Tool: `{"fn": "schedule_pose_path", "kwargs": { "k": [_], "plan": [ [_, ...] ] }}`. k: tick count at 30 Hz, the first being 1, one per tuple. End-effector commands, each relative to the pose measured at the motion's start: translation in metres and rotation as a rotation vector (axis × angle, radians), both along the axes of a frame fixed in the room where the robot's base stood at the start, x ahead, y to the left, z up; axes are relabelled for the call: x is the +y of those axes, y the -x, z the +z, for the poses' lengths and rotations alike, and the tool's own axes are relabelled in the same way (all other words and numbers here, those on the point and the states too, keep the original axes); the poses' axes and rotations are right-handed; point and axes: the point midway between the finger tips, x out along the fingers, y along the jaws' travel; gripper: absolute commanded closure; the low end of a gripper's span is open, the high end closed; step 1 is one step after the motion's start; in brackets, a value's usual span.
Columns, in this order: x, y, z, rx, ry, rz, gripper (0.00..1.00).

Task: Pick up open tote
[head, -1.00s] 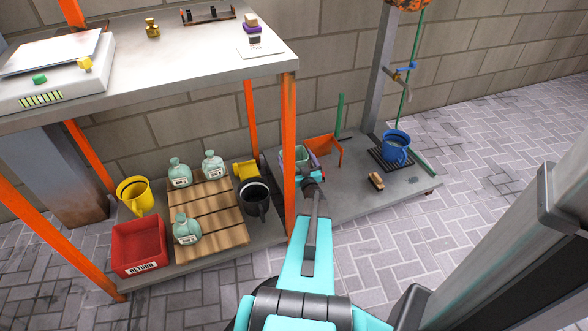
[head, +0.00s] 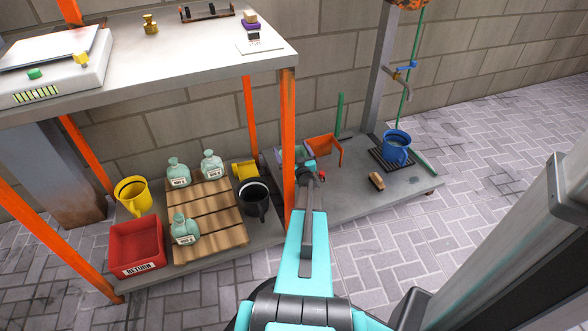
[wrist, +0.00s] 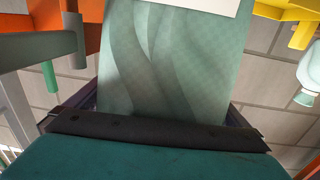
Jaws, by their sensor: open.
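A pale green container, seemingly the open tote, fills the middle of the wrist view (wrist: 180,60), with a white label at its top edge. In the head view only a small part of it (head: 291,154) shows beside my arm, near the orange post. My gripper (head: 309,167) is open and close in front of it. A dark bar and a teal surface cover the lower wrist view and hide the container's lower part. I cannot tell whether the gripper touches it.
A red bin marked RETURN (head: 137,246), a yellow jug (head: 133,195), several bottles on a wooden pallet (head: 208,212) and a dark mug (head: 255,199) stand left of the orange post (head: 289,140). A blue bucket (head: 396,148) and small brush (head: 377,181) lie to the right.

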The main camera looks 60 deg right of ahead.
Motion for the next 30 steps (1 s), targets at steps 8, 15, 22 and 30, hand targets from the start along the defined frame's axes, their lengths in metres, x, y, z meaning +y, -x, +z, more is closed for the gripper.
{"fn": "schedule_pose_path", "kwargs": {
  "k": [8,15,22,30],
  "plan": [
    [0.000,0.000,0.000,0.000,0.000,0.001,0.07],
    [0.001,0.000,0.000,0.000,0.000,0.001,0.41],
    [0.001,0.000,0.001,0.000,0.000,0.001,0.41],
    [0.001,0.000,0.022,-0.001,0.001,0.002,0.41]
  ]
}}
